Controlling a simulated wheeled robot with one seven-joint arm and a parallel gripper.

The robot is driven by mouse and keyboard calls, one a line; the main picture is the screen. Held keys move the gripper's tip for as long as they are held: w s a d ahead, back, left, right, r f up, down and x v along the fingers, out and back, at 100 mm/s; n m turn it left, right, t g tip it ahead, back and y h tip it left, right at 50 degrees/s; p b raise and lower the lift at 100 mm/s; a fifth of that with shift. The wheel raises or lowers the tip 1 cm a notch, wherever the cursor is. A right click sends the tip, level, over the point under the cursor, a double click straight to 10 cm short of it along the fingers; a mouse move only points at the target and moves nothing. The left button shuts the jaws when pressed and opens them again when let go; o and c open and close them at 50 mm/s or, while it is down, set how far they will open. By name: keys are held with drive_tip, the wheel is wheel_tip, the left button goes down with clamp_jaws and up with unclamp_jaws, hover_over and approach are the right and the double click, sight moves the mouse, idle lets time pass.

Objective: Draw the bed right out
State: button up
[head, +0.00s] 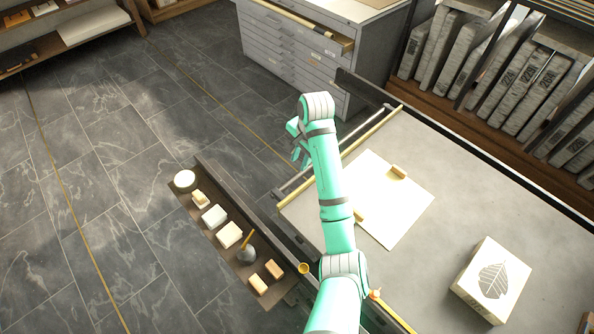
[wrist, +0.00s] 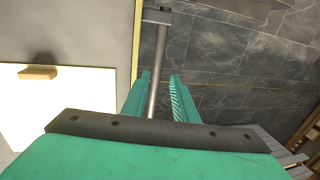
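The bed (head: 455,165) is a broad grey slab with a brass-coloured edge, at the right of the head view. A steel bar handle (head: 362,132) runs along its near-left end on short brackets; it also shows in the wrist view (wrist: 161,60). My gripper (head: 301,156) is beside this bar, beyond the bed's end. In the wrist view my gripper (wrist: 160,84) has its two fingers apart, with the bar passing between them in the picture. Gaps show beside the bar, so the fingers are not closed on it. My arm hides part of the bar and bed edge.
A white sheet (head: 383,205) with small wooden blocks and a leaf-printed block (head: 493,280) lie on the bed. A tool tray (head: 262,249) stands alongside, left of my arm. A drawer cabinet (head: 290,50) is behind. The tiled floor (head: 100,150) at left is clear.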

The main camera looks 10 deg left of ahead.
sight(296, 177)
drive_tip(key=x, duration=0.8)
drive_tip(key=shift+s+d+f, duration=0.2)
drive_tip(key=shift+f, duration=0.3)
drive_tip(key=shift+x, duration=0.85)
drive_tip(key=shift+a, duration=0.15)
drive_tip(key=shift+r, duration=0.1)
clamp_jaws()
